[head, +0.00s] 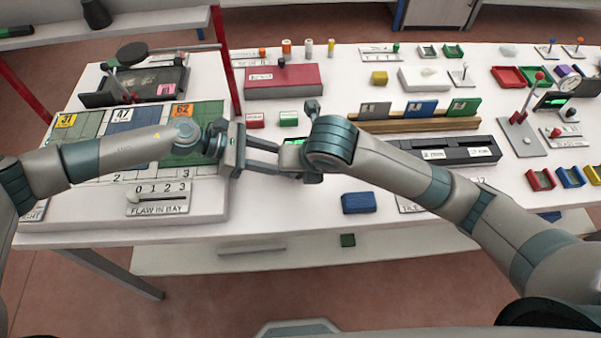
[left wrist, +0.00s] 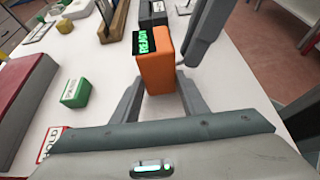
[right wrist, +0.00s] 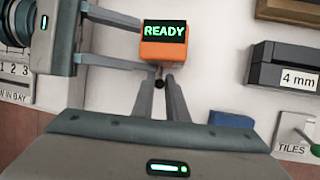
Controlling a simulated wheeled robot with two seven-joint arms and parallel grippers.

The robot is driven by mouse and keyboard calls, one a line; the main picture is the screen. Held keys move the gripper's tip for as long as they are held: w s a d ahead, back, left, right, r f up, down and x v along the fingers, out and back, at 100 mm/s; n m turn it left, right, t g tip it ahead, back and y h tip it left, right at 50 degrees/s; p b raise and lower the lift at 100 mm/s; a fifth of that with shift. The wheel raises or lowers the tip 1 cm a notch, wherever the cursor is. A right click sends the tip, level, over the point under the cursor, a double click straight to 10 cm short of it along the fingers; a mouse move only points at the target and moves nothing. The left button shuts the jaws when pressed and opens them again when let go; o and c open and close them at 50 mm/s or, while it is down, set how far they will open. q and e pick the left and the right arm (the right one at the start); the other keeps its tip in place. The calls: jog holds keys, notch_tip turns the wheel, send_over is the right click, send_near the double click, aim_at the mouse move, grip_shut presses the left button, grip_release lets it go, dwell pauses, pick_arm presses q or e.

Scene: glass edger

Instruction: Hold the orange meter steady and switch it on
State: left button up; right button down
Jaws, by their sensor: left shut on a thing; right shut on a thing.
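The orange meter (left wrist: 160,72) is upright, with a lit display reading READY in green. It shows between the fingers of my left gripper (left wrist: 158,100), which is shut on its sides. In the right wrist view the meter (right wrist: 168,49) stands just beyond my right gripper (right wrist: 160,92). The right fingers are close together on a small dark knob (right wrist: 159,84) at the meter's near side. In the head view my right wrist hides most of the meter; only its green display (head: 291,141) shows clearly beside my left gripper (head: 284,158).
A blue block (head: 358,203) lies near the front edge, right of the grippers. A black device marked 4 mm (right wrist: 285,72) stands to the right. Small green (head: 255,120) and red blocks sit behind. The flaw-in-bay slider plate (head: 158,198) is at the left.

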pick_arm(q)
jog(key=shift+s, duration=0.15)
pick_arm(e)
jog(key=shift+w+r+g, duration=0.1)
jog(key=shift+w+g, duration=0.05)
jog(key=shift+g, duration=0.45)
pick_arm(q)
jog(key=shift+c, duration=0.2)
pick_arm(e)
jog(key=c, duration=1.8)
grip_release()
jog(key=shift+o, duration=0.2)
jog(key=shift+r, duration=0.15)
jog(key=shift+s+d+r, duration=0.1)
jog(key=shift+s+r, duration=0.1)
jog(key=shift+r, duration=0.35)
jog(key=v, duration=1)
jog(key=shift+s+r, duration=0.2)
jog(key=shift+r, duration=0.05)
pick_arm(q)
jog(key=o, duration=0.9)
